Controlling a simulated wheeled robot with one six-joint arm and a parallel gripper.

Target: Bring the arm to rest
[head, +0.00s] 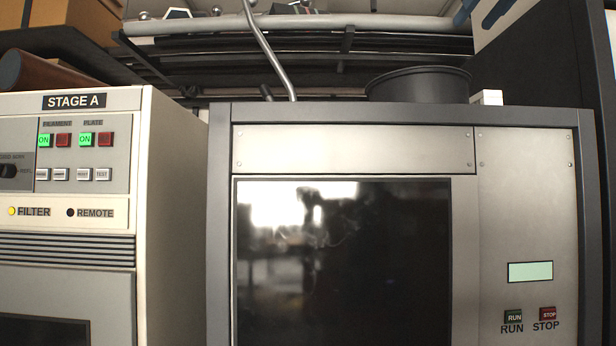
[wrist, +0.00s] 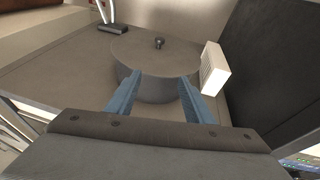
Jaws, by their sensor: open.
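My gripper (wrist: 160,98) shows in the wrist view with its two blue fingers apart and nothing between them. Beyond the fingertips is a round dark grey lidded pot (wrist: 150,50) with a small knob on top. In the wrist view the fingers overlap the pot's near side; I cannot tell whether they touch it. In the head view the round dark pot (head: 418,84) sits on top of the grey cabinet (head: 360,150).
A small white box (wrist: 214,68) stands right of the pot; it also shows in the head view (head: 487,97). A dark panel (wrist: 275,75) rises at the right. The STAGE A rack (head: 75,200) stands left of the cabinet. Pipes (head: 300,24) run overhead behind.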

